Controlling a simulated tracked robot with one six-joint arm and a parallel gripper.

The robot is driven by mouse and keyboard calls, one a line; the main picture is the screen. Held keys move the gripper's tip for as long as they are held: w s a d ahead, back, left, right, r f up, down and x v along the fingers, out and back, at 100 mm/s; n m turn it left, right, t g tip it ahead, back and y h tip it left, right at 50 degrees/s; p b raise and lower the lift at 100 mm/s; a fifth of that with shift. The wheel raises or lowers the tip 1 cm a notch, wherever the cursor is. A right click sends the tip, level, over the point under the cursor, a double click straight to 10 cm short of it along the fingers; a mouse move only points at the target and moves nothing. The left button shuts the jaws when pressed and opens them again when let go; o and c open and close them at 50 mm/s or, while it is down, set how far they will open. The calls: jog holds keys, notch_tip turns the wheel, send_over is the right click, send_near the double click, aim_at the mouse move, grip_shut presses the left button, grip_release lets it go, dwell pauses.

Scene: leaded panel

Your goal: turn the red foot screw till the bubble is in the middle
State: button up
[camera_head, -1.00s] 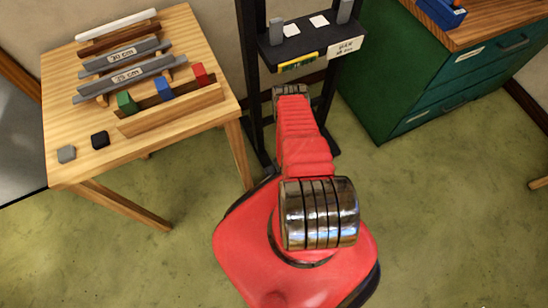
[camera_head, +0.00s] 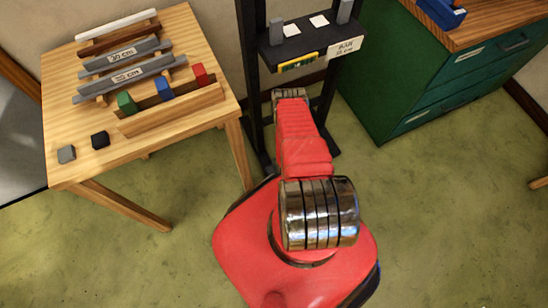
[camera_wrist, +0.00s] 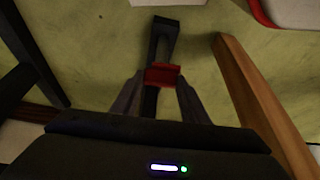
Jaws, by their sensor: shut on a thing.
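The red foot screw (camera_wrist: 162,75) shows in the wrist view between the two fingertips of my gripper (camera_wrist: 160,90). My gripper is shut on it, one finger on each side. In the head view my red arm reaches to the black stand, and the screw and fingertips are hidden there. The yellow-green level vial (camera_head: 298,62) is on the front edge of the black shelf (camera_head: 312,42). The bubble is too small to make out, so its place cannot be told.
A wooden table (camera_head: 75,170) at left holds grey bars, coloured blocks and two small cubes. A green cabinet (camera_head: 390,80) stands at right, with a blue item (camera_head: 442,12) on top. Black posts flank my arm's end. The floor in front is clear.

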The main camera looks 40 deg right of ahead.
jog(key=shift+c, duration=0.8)
jog(key=shift+a+m+h, duration=0.1)
jog(key=shift+m+h, duration=0.4)
jog(key=shift+m, duration=0.9)
jog(key=o, duration=1.1)
jog(key=shift+c, duration=0.2)
